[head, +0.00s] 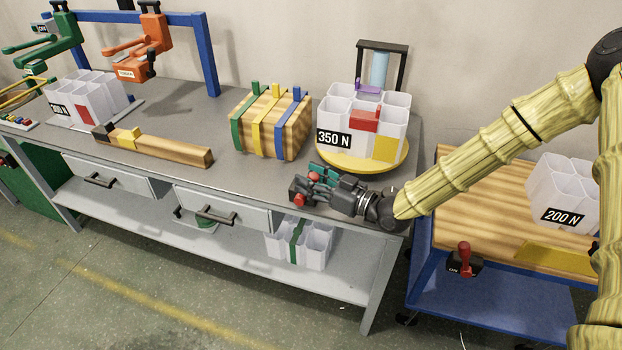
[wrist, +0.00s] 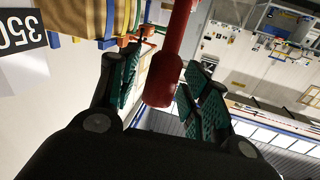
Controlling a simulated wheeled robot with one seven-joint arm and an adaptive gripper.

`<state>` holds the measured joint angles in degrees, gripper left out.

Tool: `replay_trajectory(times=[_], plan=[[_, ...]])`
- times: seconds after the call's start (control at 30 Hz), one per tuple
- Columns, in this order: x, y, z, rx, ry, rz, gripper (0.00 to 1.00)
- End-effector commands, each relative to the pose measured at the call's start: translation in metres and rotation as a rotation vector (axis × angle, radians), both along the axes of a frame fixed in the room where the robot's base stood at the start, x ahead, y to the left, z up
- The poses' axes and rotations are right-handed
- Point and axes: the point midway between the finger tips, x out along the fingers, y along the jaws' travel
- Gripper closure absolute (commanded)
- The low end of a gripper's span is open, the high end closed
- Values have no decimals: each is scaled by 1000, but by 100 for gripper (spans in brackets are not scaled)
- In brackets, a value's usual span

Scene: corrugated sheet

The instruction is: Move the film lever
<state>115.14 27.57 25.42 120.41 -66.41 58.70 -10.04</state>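A red lever handle (wrist: 168,62) is between the spread fingers of my gripper (wrist: 160,82) in the wrist view. A narrow gap shows beside the left finger; contact on the right side is unclear. In the head view, my gripper (head: 313,184) is low over the bench's front right edge, with red lever parts (head: 299,199) showing at its fingers. The fingers and hand hide most of the lever and its base there. The lever stands in front of the yellow turntable (head: 370,164). I see no label on it.
White cells marked 350 N (head: 334,140) stand on the turntable, close behind my gripper. A strapped wooden block (head: 270,125) is to its left. A cart (head: 450,190) at right carries another red lever (head: 465,252) and 200 N cells (head: 562,190). Bare bench lies left of the hand.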

Motion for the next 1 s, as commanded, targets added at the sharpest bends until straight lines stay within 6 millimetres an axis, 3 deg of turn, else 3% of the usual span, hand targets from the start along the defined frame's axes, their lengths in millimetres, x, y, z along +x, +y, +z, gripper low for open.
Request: replay_trajectory(times=[0.03,0.23,0.67,1.0], plan=[[0,0,0,0,0,0,64],[0,0,0,0,0,0,100],[1,4,4,-43,13,1,100],[7,20,11,-245,75,0,100]])
